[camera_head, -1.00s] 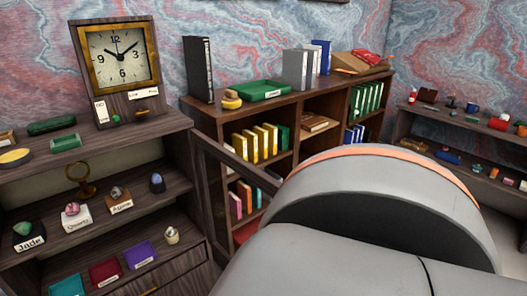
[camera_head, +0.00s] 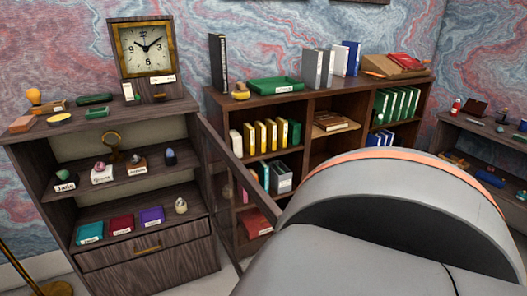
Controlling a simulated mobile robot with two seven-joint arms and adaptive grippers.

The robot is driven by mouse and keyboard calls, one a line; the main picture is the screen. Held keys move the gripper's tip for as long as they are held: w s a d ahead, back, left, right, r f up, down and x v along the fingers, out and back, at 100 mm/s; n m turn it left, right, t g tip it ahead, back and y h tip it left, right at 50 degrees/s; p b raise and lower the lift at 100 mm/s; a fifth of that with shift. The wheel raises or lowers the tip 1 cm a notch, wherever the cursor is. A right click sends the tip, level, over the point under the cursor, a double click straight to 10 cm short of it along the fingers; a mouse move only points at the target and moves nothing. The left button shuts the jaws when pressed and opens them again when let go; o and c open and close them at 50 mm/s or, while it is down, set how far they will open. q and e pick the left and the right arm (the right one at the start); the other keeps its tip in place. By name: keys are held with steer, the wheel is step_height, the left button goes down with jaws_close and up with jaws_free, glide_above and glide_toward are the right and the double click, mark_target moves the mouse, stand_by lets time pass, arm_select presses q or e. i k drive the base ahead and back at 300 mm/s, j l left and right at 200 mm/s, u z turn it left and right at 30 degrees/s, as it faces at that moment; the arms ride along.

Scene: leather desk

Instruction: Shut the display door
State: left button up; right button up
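The display cabinet (camera_head: 145,252) stands at the left, dark wood with open shelves of labelled stones and a drawer below. Its door (camera_head: 226,132), a dark frame with a see-through pane, is hinged at the cabinet's right side and stands open, swung out towards me. The door's lower right part is hidden behind my large grey arm link (camera_head: 360,220), which fills the lower right. I cannot tell whether the arm touches the door. Neither gripper shows in the view.
A bookcase (camera_head: 318,98) with binders and books stands behind the door. A low shelf (camera_head: 480,137) with small items is at the right. A brass stand base (camera_head: 55,289) is at the lower left. A clock (camera_head: 145,46) stands on the cabinet top.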

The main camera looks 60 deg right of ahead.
mark_target(271, 211)
steer(key=k+l+z, duration=0.45)
steer(key=k+l, duration=0.2)
steer(key=l+z, duration=0.3)
steer(key=l, duration=0.65)
steer(key=k, duration=0.05)
